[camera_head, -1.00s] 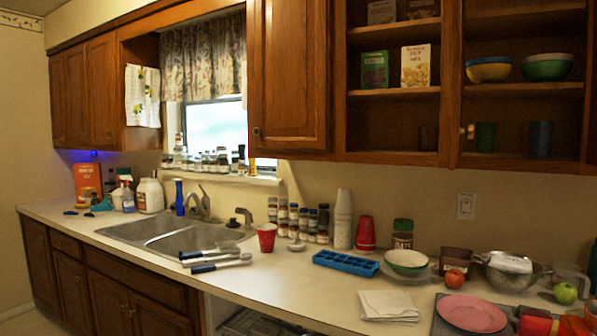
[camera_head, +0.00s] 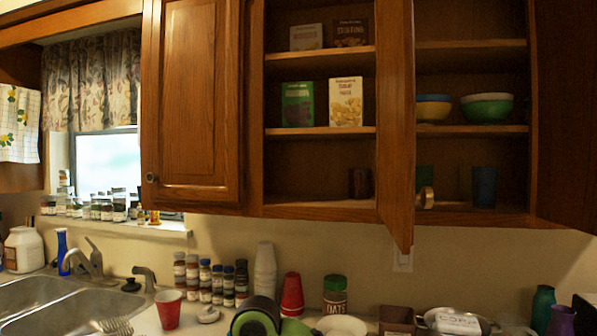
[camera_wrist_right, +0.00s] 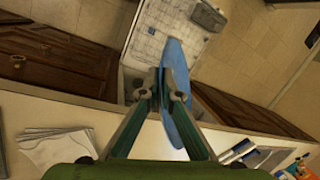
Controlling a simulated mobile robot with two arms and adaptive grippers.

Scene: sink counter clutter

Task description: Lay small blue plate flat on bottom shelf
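The small blue plate (camera_wrist_right: 177,100) shows in the right wrist view, seen nearly edge-on and tilted. My right gripper (camera_wrist_right: 161,88) is shut on its rim, above the floor in front of the counter. The plate does not show in the head view. The bottom shelf (camera_head: 310,209) of the upper cabinet shows in the head view, with a bare stretch at its left. A dark brown cup (camera_head: 360,183), a green cup (camera_head: 424,179) and a blue cup (camera_head: 484,187) stand on it. My left gripper is not in view.
A cabinet door (camera_head: 396,120) stands swung outward in front of the shelves, and another door (camera_head: 566,120) fills the right edge. Spice jars (camera_head: 211,280), white cups (camera_head: 265,268), red cups (camera_head: 292,294) and an oats canister (camera_head: 335,294) stand on the counter below.

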